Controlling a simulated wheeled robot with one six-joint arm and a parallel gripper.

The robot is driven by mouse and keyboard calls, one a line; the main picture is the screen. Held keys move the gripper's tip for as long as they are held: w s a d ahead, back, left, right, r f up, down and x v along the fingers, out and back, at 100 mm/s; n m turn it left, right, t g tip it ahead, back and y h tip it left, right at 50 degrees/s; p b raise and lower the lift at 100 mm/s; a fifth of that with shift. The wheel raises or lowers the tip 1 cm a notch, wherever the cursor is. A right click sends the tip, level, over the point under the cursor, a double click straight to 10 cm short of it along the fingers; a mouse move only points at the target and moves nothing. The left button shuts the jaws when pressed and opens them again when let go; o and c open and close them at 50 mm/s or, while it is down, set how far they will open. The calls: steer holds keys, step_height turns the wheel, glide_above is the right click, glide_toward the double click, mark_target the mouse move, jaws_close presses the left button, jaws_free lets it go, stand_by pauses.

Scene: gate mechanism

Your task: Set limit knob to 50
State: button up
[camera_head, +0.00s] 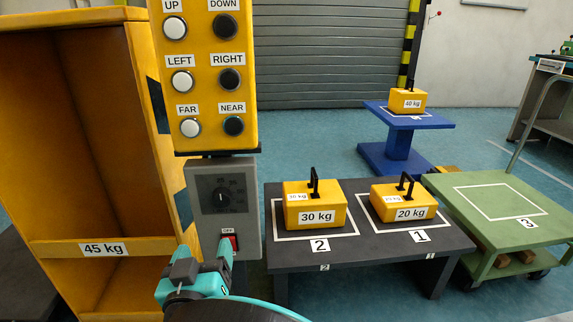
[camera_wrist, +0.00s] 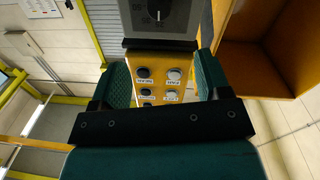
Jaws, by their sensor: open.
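The limit knob (camera_head: 221,197) is a black round dial on a grey box (camera_head: 208,170) below the yellow button panel (camera_head: 203,75). Its pointer setting is too small to read surely. In the wrist view, which is turned upside down, the knob (camera_wrist: 158,14) is partly cut off at the top edge. My gripper (camera_wrist: 163,78) is open and empty, its two teal fingers spread apart with the panel's buttons showing between them. In the head view my teal arm end is low in front of the grey box, below the knob, apart from it.
A red switch (camera_head: 230,242) sits below the knob, partly hidden by my arm. A yellow 45 kg cabinet (camera_head: 100,248) stands left. A dark table (camera_head: 365,250) with 30 kg (camera_head: 314,205) and 20 kg (camera_head: 403,202) weights stands right. A green cart (camera_head: 470,195) is further right.

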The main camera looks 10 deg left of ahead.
mark_target(221, 201)
steer(key=w+b, duration=0.1)
steer(key=w, duration=0.3)
steer(key=w+a+b, duration=0.1)
steer(key=w, duration=0.4)
steer(key=w+a+b, duration=0.1)
steer(key=w, duration=0.3)
steer(key=shift+w+a+f, duration=0.1)
steer(key=shift+w, duration=0.15)
steer(key=shift+w+a, duration=0.1)
steer(key=shift+w, duration=0.4)
steer(key=shift+b, duration=0.35)
steer(key=c, duration=0.9)
